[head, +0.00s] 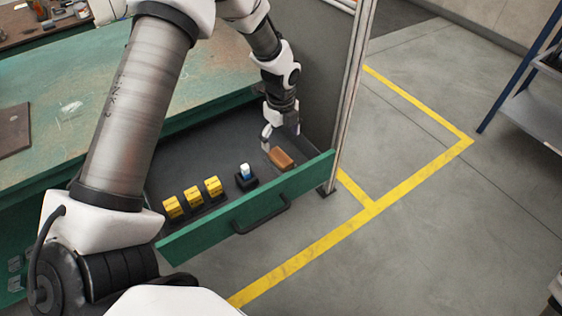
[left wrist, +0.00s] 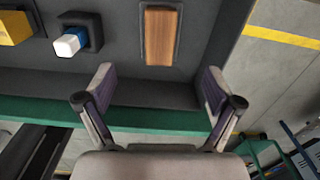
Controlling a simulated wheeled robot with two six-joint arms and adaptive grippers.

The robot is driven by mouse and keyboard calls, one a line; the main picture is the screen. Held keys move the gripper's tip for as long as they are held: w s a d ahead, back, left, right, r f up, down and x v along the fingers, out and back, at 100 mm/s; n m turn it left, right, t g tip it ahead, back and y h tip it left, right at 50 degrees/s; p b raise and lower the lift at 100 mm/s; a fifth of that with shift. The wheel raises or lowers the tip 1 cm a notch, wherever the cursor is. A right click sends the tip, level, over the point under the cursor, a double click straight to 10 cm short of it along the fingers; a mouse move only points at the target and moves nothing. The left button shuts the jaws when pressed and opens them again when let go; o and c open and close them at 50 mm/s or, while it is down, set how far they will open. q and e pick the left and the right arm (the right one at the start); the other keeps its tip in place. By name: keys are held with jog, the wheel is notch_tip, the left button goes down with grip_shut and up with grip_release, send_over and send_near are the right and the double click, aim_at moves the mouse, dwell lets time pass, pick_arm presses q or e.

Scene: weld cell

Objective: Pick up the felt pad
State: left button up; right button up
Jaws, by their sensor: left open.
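A brown, wood-grained block (head: 281,158) with rounded edges lies at the right end of the open drawer. It also shows in the left wrist view (left wrist: 160,36), with a thin greyish border. It is the likeliest felt pad, but I cannot make out felt on it. My left gripper (head: 281,134) is just beside and above the block in the head view. In the left wrist view its open fingers (left wrist: 158,78) are empty and spread wider than the block, which lies beyond their tips. My right gripper is not in view.
The dark-lined drawer has a green front (head: 250,208). A blue and white item (head: 245,171) stands in a black holder left of the block, with several yellow blocks (head: 192,196) farther left. A metal post (head: 350,95) stands close to the drawer's right end.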

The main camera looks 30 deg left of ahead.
aim_at(280, 157)
pick_arm(q)
jog(key=f, duration=0.8)
jog(key=shift+a+f+b, duration=0.15)
jog(key=shift+a+b, duration=0.05)
jog(key=shift+b, duration=0.1)
jog(key=shift+w+f, duration=0.15)
jog(key=shift+f, duration=0.2)
jog(key=shift+r, duration=0.1)
jog(key=c, duration=0.4)
jog(key=shift+s, duration=0.25)
jog(key=c, duration=1.2)
